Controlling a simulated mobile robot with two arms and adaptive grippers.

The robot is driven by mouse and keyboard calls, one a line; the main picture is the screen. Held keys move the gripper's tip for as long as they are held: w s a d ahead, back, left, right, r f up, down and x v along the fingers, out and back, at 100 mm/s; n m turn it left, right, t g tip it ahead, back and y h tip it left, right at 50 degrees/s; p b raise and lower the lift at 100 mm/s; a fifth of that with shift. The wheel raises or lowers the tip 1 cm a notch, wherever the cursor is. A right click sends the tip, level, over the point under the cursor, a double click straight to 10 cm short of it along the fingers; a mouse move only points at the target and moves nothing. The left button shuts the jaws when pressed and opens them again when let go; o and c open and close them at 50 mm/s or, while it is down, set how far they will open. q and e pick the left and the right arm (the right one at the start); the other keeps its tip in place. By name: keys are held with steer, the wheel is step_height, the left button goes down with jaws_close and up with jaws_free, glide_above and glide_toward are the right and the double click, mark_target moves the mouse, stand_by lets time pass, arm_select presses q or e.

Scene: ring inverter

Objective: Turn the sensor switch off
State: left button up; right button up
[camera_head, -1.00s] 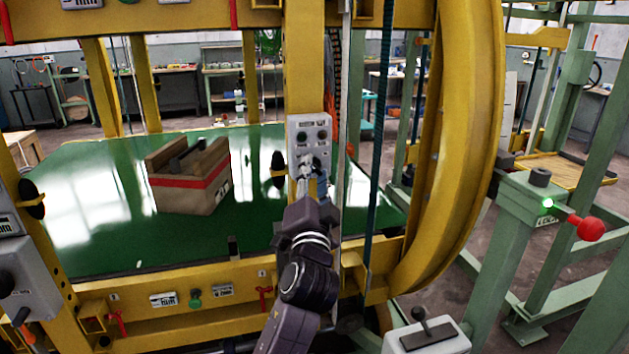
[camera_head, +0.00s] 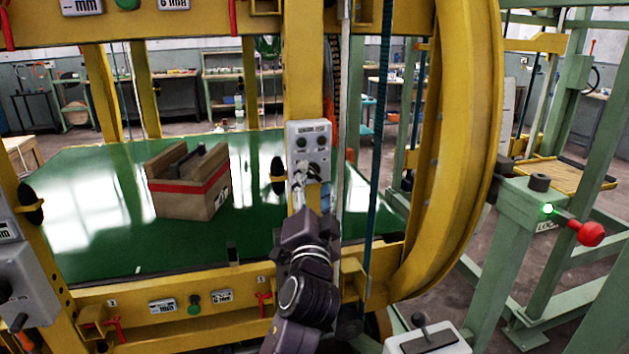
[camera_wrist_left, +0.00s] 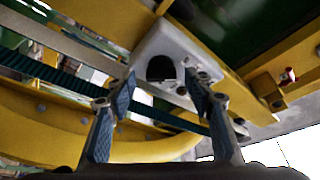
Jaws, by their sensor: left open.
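The grey sensor switch box (camera_head: 309,139) is fixed to the yellow upright post. It has a label along its top, two round buttons and dark knobs lower down. My left gripper (camera_head: 306,182) is in front of the box's lower part and hides some of it. In the left wrist view the box (camera_wrist_left: 180,45) lies just beyond the fingers, with a dark round knob (camera_wrist_left: 160,68) between the two fingertips (camera_wrist_left: 160,88). The fingers are apart, with a gap seen around the knob. I cannot tell whether they touch it. My right gripper is not in view.
A yellow frame with a large curved ring (camera_head: 462,140) stands right of the box. A wooden crate (camera_head: 181,198) sits on the green platform (camera_head: 100,245). A grey lever box (camera_head: 432,341) and a red knob (camera_head: 591,233) are at right.

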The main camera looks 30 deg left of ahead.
arm_select(q)
steer(key=v, duration=1)
steer(key=shift+s+d, duration=0.2)
steer(key=shift+s, duration=0.15)
steer(key=shift+f, duration=0.2)
